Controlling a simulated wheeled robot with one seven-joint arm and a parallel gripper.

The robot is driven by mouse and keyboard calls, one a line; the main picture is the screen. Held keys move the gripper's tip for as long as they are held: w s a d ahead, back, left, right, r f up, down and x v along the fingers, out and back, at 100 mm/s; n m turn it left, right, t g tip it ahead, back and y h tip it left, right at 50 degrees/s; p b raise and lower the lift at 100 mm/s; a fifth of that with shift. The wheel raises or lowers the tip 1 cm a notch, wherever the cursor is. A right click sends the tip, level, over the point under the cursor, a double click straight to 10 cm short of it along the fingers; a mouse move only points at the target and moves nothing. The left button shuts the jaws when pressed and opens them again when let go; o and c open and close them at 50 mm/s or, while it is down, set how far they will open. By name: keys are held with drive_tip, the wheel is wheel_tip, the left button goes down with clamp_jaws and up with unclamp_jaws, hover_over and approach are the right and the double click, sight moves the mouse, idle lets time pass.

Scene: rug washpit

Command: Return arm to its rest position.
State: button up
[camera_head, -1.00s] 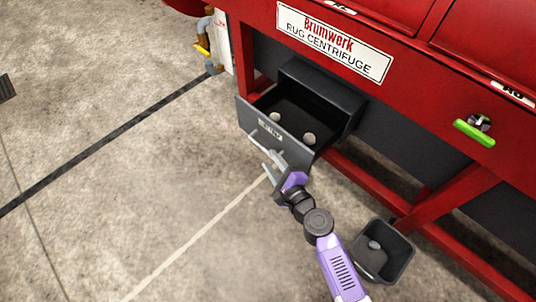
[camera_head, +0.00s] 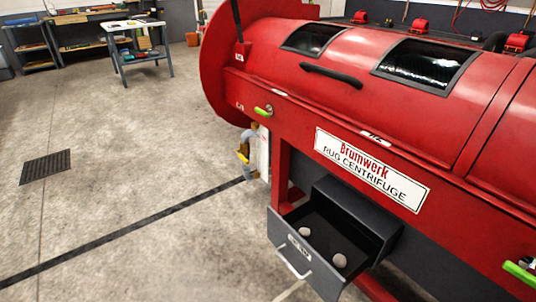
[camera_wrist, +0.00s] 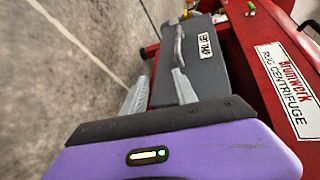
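My gripper (camera_wrist: 158,88) shows in the wrist view only. Its two grey fingers are apart, with nothing seen between them. Beyond them is the dark grey drawer (camera_wrist: 209,72) of the red rug centrifuge, with its bar handle (camera_wrist: 178,45). The fingers look clear of the handle, though the gap is hard to judge. In the head view the drawer (camera_head: 318,270) stands pulled out, and two pale round lumps (camera_head: 339,260) lie inside it. My arm is outside the head view.
The red centrifuge (camera_head: 270,75) fills the right side. A green-handled valve (camera_head: 520,272) sticks out at lower right. A floor grate (camera_head: 45,167) lies at left. A worktable (camera_head: 138,52) stands at the back. The concrete floor left of the machine is mostly open.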

drive_tip(key=s+d+r+n+h, duration=0.1)
drive_tip(key=s+d+r+n, duration=0.1)
drive_tip(key=s+r+n, duration=0.35)
drive_tip(key=s+d+r+n+h, duration=0.1)
drive_tip(key=s+d+r+n, duration=0.15)
drive_tip(key=s, duration=0.65)
drive_tip(key=s+d+r+n+h, duration=0.1)
drive_tip(key=s+d+r+n, duration=0.2)
drive_tip(key=s, duration=0.5)
drive_tip(key=s+r+n, duration=0.4)
drive_tip(key=r+n, duration=0.1)
drive_tip(key=r, duration=0.4)
wheel_tip(320, 180, up, 35)
drive_tip(key=s+p, duration=0.1)
drive_tip(key=p, duration=3.1)
drive_tip(key=shift+a+f+n+t, duration=0.2)
drive_tip(key=shift+n+t, duration=0.1)
drive_tip(key=shift+n, duration=0.1)
